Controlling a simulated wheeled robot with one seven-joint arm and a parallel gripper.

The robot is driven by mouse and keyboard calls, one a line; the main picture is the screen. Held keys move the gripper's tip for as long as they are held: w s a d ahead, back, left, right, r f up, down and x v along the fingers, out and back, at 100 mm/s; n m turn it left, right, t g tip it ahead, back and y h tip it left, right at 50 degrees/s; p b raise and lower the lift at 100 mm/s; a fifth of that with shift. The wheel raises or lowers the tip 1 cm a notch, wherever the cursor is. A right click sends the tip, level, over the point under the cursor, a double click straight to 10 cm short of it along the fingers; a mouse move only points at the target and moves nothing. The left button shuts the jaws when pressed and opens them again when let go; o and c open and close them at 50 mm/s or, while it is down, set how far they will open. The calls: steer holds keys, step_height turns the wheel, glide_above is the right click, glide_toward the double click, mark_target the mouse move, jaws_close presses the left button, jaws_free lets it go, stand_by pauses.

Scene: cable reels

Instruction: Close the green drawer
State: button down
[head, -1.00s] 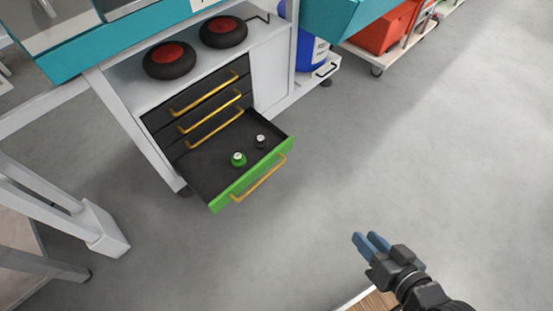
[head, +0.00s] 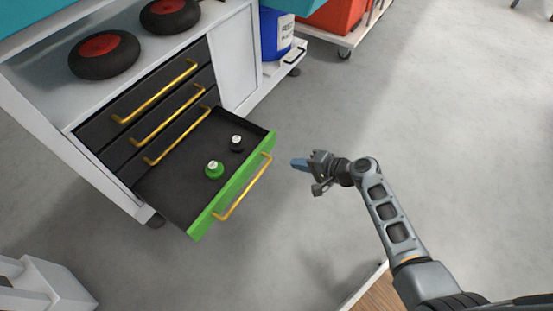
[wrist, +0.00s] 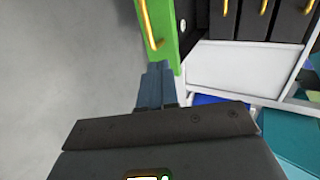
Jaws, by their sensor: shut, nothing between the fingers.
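The green drawer (head: 232,186) is the lowest drawer of the cabinet and stands pulled well out. Its front is green with a yellow bar handle (head: 243,187), and its inside is black. A green reel (head: 214,169) and a small black reel (head: 237,143) lie in it. My gripper (head: 298,164) is shut and empty, to the right of the drawer front and apart from it in the head view. In the wrist view the blue fingers (wrist: 156,85) point toward the green front (wrist: 165,35) near one end, with the handle (wrist: 149,25) to their left.
Three dark drawers with yellow handles (head: 168,115) above are shut. Two black wheels with red hubs (head: 103,54) lie on the cabinet top. A blue drum (head: 276,35) and a red crate on a trolley (head: 338,15) stand behind.

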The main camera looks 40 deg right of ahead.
steer(key=b, duration=0.4)
glide_toward(258, 154)
step_height(258, 154, down, 3)
steer(key=w, duration=0.2)
steer(key=w+a, duration=0.1)
steer(key=w, duration=0.1)
steer(key=shift+w+a+f, duration=0.1)
steer(key=shift+w+f, duration=0.05)
steer(key=shift+w+a, duration=0.2)
steer(key=shift+w, duration=0.25)
